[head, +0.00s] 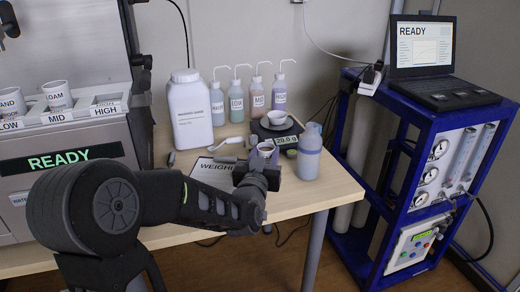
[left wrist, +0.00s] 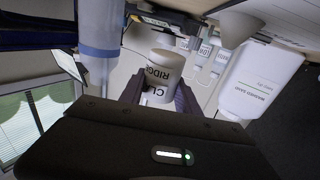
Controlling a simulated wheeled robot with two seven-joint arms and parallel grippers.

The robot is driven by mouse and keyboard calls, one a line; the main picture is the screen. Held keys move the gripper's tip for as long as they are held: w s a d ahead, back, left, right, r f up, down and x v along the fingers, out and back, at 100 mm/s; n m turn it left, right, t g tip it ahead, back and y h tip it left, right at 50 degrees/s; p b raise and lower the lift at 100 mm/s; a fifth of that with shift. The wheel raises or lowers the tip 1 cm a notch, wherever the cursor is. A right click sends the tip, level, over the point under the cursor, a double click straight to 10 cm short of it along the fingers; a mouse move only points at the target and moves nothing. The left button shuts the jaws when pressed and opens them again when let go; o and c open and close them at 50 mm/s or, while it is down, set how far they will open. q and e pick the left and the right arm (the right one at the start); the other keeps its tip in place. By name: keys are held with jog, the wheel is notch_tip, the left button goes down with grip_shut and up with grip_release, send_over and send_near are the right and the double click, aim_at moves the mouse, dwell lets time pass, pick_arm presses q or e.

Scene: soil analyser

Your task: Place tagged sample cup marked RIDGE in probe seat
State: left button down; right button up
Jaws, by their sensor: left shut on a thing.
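The cup marked RIDGE (left wrist: 162,72) is white, with CLAY also on its label. In the left wrist view it sits between the two dark fingers of my left gripper (left wrist: 158,98), which is shut on it. The lettering appears upside down there. In the head view my left gripper (head: 258,178) is over the right part of the wooden table, and the cup (head: 267,149) shows just beyond it, partly hidden. I cannot pick out the probe seat for sure. My right gripper is not in view.
The analyser (head: 60,160) at left reads READY and carries a rack (head: 75,112) marked LOW, MID and HIGH, with two cups.

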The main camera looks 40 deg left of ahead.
pick_arm(q)
jog(key=shift+f, duration=1.45)
jog(key=shift+f+b, duration=0.75)
jog(key=shift+f, duration=1.1)
jog(key=shift+f, duration=0.15)
jog(key=c, duration=0.9)
grip_release()
jog(key=shift+o, duration=0.2)
